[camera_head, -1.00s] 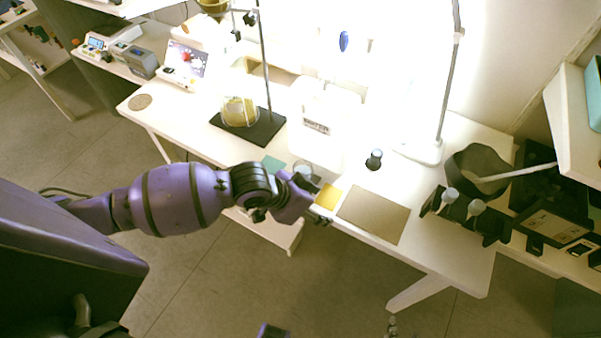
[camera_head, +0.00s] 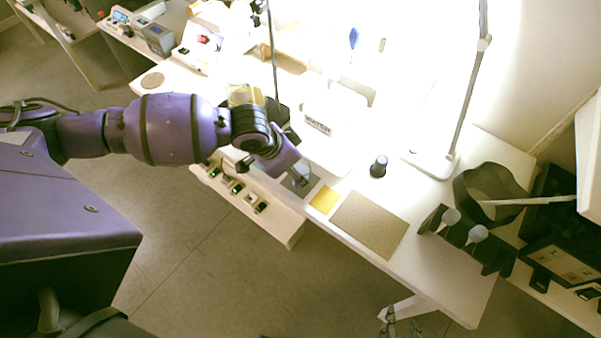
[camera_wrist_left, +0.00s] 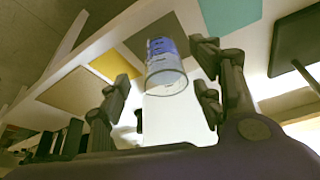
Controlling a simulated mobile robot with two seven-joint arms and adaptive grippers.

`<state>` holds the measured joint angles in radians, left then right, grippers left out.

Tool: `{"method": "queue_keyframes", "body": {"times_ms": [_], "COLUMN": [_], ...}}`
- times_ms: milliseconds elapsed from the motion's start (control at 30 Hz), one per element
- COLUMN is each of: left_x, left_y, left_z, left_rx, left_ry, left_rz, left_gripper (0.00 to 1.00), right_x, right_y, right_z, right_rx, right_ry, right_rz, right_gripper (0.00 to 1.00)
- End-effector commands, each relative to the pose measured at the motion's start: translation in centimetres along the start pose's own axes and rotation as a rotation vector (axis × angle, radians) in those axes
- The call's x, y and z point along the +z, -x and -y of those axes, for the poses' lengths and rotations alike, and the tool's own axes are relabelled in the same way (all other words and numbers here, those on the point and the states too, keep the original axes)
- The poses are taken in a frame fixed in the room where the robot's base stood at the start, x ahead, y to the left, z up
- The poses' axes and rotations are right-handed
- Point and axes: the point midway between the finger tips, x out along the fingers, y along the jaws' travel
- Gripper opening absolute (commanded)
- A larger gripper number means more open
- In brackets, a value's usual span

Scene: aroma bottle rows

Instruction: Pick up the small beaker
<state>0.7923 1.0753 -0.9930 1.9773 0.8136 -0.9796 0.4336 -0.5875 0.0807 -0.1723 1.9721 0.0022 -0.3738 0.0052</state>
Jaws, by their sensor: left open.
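The small beaker (camera_wrist_left: 166,72) is clear glass with blue on its side. In the left wrist view it stands between my open left gripper's (camera_wrist_left: 165,88) fingers, which do not appear to touch it. In the head view the beaker (camera_head: 300,176) is on a dark square mat (camera_head: 297,190) near the table's front edge. My left gripper (camera_head: 292,172) reaches it from the left and partly hides it. What seem to be my right gripper's fingertips (camera_head: 392,322) show at the bottom edge, too small to read.
A yellow mat (camera_head: 325,200) and a larger brown mat (camera_head: 368,224) lie right of the beaker. A dark-capped bottle (camera_head: 379,167) stands behind them. A lamp base (camera_head: 430,162), black bowl (camera_head: 490,190) and stand rod (camera_head: 273,60) are further off.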

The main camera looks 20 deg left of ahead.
Motion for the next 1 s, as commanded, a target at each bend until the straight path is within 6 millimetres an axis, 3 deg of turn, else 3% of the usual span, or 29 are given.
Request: {"method": "queue_keyframes", "body": {"times_ms": [100, 300, 600, 1000], "left_x": [-0.2, -0.2, -0.3, -0.3], "left_y": [-1.7, -4.4, -4.7, -4.7], "left_z": [0.1, 0.3, 0.3, 0.3], "left_rx": [0.0, -0.001, -0.002, -0.001], "left_ry": [0.001, 0.0, -0.001, -0.001], "left_rz": [-0.001, -0.001, -0.003, -0.004], "left_gripper": [0.59, 0.59, 0.58, 0.08], "right_x": [1.2, 0.7, -0.3, 0.2], "right_y": [0.3, 0.0, -0.3, -0.1], "right_z": [-0.1, -0.2, -0.5, -0.5], "right_rx": [0.003, 0.004, 0.007, 0.006], "right_ry": [-0.002, 0.001, 0.004, 0.005], "right_rz": [0.024, 0.011, -0.007, 0.002], "right_gripper": [0.4, 0.4, 0.4, 0.4]}}
